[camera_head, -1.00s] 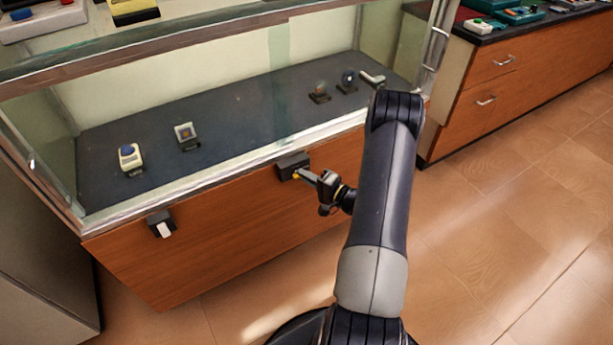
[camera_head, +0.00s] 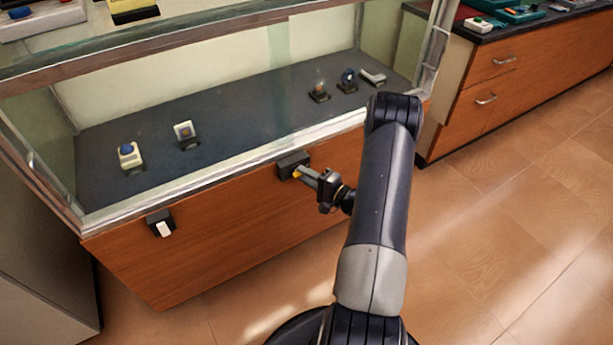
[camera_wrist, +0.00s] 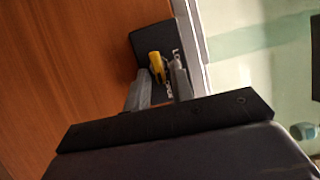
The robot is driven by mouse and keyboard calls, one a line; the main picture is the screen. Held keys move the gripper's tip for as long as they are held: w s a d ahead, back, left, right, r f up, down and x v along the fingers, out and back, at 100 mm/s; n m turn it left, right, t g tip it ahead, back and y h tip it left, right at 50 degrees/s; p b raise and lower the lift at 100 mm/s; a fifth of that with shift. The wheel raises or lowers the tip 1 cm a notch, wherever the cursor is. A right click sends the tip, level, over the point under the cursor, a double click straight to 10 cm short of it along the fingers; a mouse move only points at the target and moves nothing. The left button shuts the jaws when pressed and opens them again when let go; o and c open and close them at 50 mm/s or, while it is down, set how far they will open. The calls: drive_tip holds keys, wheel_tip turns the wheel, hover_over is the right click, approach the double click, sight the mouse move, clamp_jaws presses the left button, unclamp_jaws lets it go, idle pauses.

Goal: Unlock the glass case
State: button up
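The glass case (camera_head: 180,187) stands on a wooden base in the head view. A dark lock box (camera_head: 292,160) is on the base's front, just below the glass. It shows in the wrist view (camera_wrist: 146,42) with a yellow lever or key (camera_wrist: 157,66) and partly hidden white lettering. My gripper (camera_head: 304,174) is at this box. In the wrist view my gripper (camera_wrist: 160,84) has its two grey fingers apart, one on each side of the yellow piece, with gaps visible. Whether either finger touches it is unclear.
A second dark box with a white tab (camera_head: 163,226) is on the base at the left. Several small exhibits stand inside the case, including one with a blue top (camera_head: 128,154). A wooden drawer cabinet (camera_head: 505,88) stands at the right. The tiled floor (camera_head: 500,220) is clear.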

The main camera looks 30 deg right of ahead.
drive_tip(key=shift+o, duration=0.6)
drive_tip(key=p+v, duration=0.1)
drive_tip(key=v, duration=1)
drive_tip(key=shift+w, duration=0.2)
drive_tip(key=x, duration=1)
drive_tip(key=shift+w+a+b, duration=0.2)
drive_tip(key=shift+w+b, duration=0.05)
drive_tip(key=shift+b, duration=0.2)
